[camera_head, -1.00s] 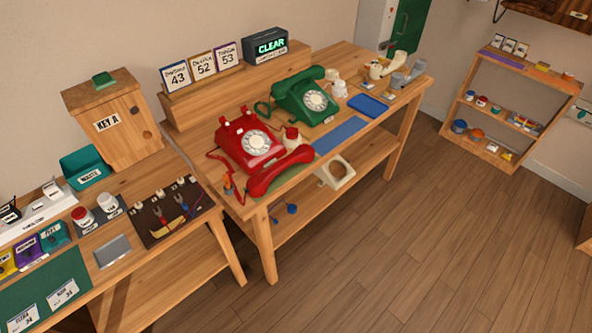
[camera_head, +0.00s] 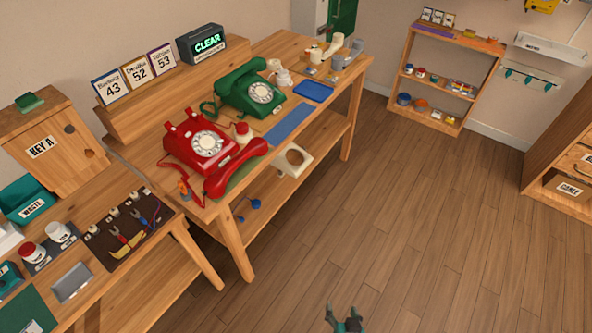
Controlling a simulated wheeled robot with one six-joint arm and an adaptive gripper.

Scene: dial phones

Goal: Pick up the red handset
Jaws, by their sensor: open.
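The red handset (camera_head: 236,168) lies off its cradle on the near edge of the wooden table, in front of the red dial phone (camera_head: 195,143). A red cord runs at the phone's left side. My gripper (camera_head: 343,313) shows at the bottom edge of the head view, over the floor. Its two fingers are apart and nothing shows between them. It is well below and to the right of the handset, not touching it. The rest of my arm is out of view.
A green phone (camera_head: 249,89), a blue mat (camera_head: 289,125) and a red-capped jar (camera_head: 243,133) share the table. A second workbench with a wooden KEY A box (camera_head: 45,135) stands at left. The wooden floor (camera_head: 400,220) at right is clear.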

